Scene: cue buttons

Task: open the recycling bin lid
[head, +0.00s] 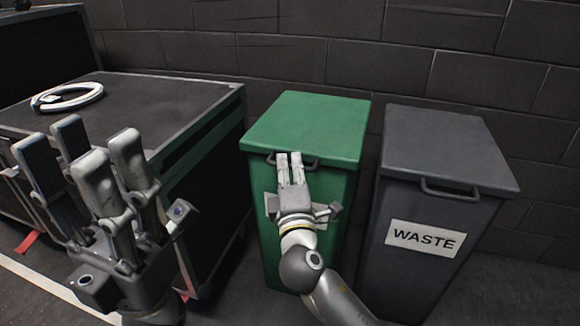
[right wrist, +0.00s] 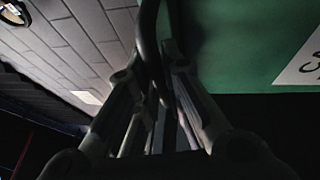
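The green bin's lid (head: 310,126) is closed, with a dark handle (head: 312,164) along its front edge. The bin's body (head: 338,215) stands below, and its label is mostly hidden behind my right gripper. My right gripper (head: 290,165) is at the handle, its fingers pointing up across it. In the right wrist view the dark handle bar (right wrist: 151,45) runs between the fingers of my right gripper (right wrist: 153,85); whether they press on it is unclear. My left gripper (head: 85,155) is open and empty, raised at the left in front of the black case.
A grey bin (head: 445,150) with a "WASTE" label (head: 424,238) stands close to the right of the green bin. A black case (head: 170,115) stands to the left, with a white ring (head: 72,97) on top. A dark block wall (head: 350,65) is behind.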

